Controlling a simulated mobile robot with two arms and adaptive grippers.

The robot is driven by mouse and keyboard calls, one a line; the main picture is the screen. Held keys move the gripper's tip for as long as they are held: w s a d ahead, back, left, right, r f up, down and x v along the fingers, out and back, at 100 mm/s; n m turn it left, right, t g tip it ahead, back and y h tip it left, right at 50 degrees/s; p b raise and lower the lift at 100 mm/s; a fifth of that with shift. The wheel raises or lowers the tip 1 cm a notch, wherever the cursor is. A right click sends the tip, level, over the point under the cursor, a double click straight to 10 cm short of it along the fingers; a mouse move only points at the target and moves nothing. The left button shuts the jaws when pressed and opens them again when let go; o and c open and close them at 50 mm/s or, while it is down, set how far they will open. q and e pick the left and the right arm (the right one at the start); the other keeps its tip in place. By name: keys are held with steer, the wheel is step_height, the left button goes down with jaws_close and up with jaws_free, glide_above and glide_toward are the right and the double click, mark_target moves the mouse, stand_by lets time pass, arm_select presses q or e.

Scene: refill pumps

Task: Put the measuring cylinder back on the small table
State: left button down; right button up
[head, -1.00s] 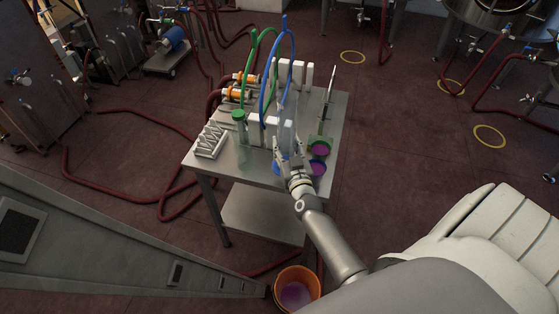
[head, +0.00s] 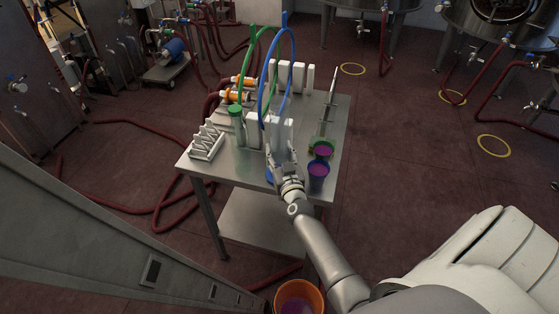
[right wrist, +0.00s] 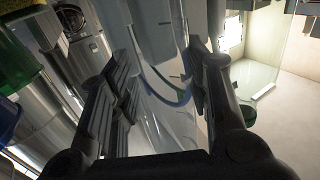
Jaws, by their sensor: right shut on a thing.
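The small metal table (head: 222,168) stands in the middle of the head view. My right gripper (head: 280,162) is at its front edge, shut on the clear measuring cylinder. The cylinder is hard to make out in the head view, against the white pumps. A blue part (head: 269,176), seemingly its base, shows just left of the gripper. In the right wrist view the clear wall of the measuring cylinder (right wrist: 165,120) runs between the fingers (right wrist: 165,100). I cannot tell whether its base touches the tabletop. My left gripper is out of view.
A blue cup (head: 318,178) and a green cup (head: 321,150), both with purple liquid, stand right of the gripper. A green-capped tube (head: 236,122) and a white rack (head: 207,142) are to the left. White pumps (head: 286,131) stand behind. An orange bucket (head: 299,297) is on the floor.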

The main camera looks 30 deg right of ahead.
steer(key=shift+f, duration=0.15)
steer(key=shift+f, duration=0.1)
steer(key=o, duration=1.4)
steer(key=shift+f, duration=0.1)
steer(key=shift+o, duration=0.2)
steer(key=shift+s+a, duration=0.1)
steer(key=shift+s, duration=0.05)
steer(key=v, duration=1.1)
steer(key=shift+s+r+b, duration=0.25)
steer(key=shift+s+b, duration=0.05)
steer(key=shift+s, duration=0.1)
steer(key=shift+a, duration=0.1)
